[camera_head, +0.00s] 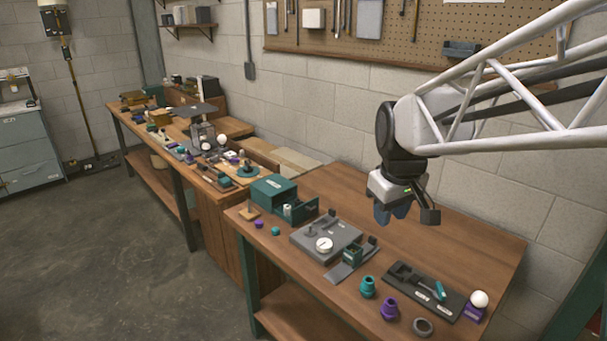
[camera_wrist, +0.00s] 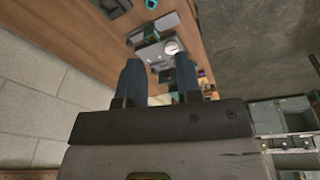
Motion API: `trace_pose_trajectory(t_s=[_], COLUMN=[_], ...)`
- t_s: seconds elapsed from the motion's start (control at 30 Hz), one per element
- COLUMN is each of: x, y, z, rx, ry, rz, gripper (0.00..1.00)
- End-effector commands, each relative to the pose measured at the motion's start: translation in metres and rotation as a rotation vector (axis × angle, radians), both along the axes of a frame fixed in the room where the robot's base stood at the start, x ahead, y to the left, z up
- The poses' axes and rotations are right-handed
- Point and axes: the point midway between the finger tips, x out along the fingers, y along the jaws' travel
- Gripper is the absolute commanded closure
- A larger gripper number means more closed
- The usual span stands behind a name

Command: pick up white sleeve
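A small white piece (camera_head: 287,209), likely the white sleeve, stands at the open drawer of a teal box (camera_head: 273,192) on the near workbench. It is too small to make out its shape fully. My gripper (camera_head: 392,214) hangs above the bench, to the right of the teal box and well apart from it. In the wrist view my gripper (camera_wrist: 158,62) has its two blue fingers spread, with nothing held between them.
A grey fixture with a round white dial (camera_head: 324,244) lies in front of the drawer. Teal (camera_head: 368,287) and purple (camera_head: 389,308) parts, a grey ring (camera_head: 423,326), a dark tray (camera_head: 425,290) and a white ball (camera_head: 479,299) are nearer. The bench's back right is clear.

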Motion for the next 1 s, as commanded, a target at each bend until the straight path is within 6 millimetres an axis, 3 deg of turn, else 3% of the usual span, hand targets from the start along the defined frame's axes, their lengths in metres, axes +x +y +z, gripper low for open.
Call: trace_pose_trajectory(t_s=[0.5, 1.0], x=[0.129, 0.248], y=[0.039, 0.086], z=[-0.008, -0.046], rx=[-0.043, -0.075], ry=[0.038, 0.073], rz=[0.315, 0.620], gripper=[0.68, 0.68])
